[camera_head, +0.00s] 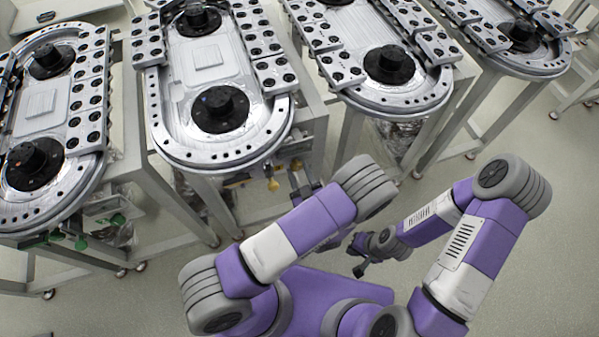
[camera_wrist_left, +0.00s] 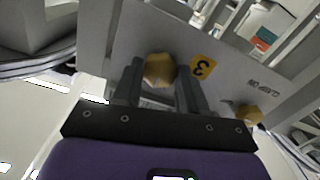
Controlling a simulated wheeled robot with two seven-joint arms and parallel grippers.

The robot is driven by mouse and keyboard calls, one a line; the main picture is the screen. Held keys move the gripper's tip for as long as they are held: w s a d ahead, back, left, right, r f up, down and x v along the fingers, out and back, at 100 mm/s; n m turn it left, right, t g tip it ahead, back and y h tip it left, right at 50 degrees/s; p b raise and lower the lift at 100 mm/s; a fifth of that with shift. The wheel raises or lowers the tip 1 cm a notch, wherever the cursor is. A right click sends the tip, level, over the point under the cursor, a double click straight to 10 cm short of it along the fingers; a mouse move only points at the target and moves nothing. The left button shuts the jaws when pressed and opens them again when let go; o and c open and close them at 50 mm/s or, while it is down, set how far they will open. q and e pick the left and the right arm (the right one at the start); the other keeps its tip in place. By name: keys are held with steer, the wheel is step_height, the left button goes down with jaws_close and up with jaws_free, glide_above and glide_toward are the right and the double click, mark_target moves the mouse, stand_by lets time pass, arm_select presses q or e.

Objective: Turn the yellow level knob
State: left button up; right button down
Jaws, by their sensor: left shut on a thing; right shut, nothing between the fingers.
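A yellow knob (camera_wrist_left: 158,70) sits between the fingers of my left gripper (camera_wrist_left: 158,92) in the left wrist view, on a grey panel beside a yellow label with a 3. The fingers are shut on it. In the head view my left gripper (camera_head: 298,186) is at the front of the second track table from the left, with a little yellow of the held knob (camera_head: 296,165) showing. A second yellow knob (camera_head: 271,184) is to its left; it also shows in the left wrist view (camera_wrist_left: 248,115), near dark lettering. My right gripper (camera_head: 360,264) is shut and empty, low above the floor.
The second oval track (camera_head: 216,165) lies above the held knob, with black hubs and perforated blocks. Similar track tables stand on both sides, including one at the left (camera_head: 55,205). Table legs stand close by. Open floor (camera_head: 540,140) lies at the right.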

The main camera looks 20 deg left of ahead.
arm_select(q)
steer(key=shift+n, duration=0.3)
steer(key=n+p, duration=0.2)
steer(key=n, duration=0.2)
steer(key=shift+r+n, duration=0.1)
steer(key=shift+n, duration=0.2)
steer(key=n+p, duration=0.1)
steer(key=n, duration=0.5)
steer(key=shift+w, duration=0.1)
steer(key=n+p, duration=0.1)
steer(key=n, duration=0.5)
steer(key=shift+n, duration=0.3)
steer(key=n, duration=0.5)
steer(key=shift+r+n, duration=0.1)
steer(key=shift+n, duration=0.3)
steer(key=o, duration=1.1)
steer(key=shift+c, duration=0.2)
steer(key=shift+d, duration=0.1)
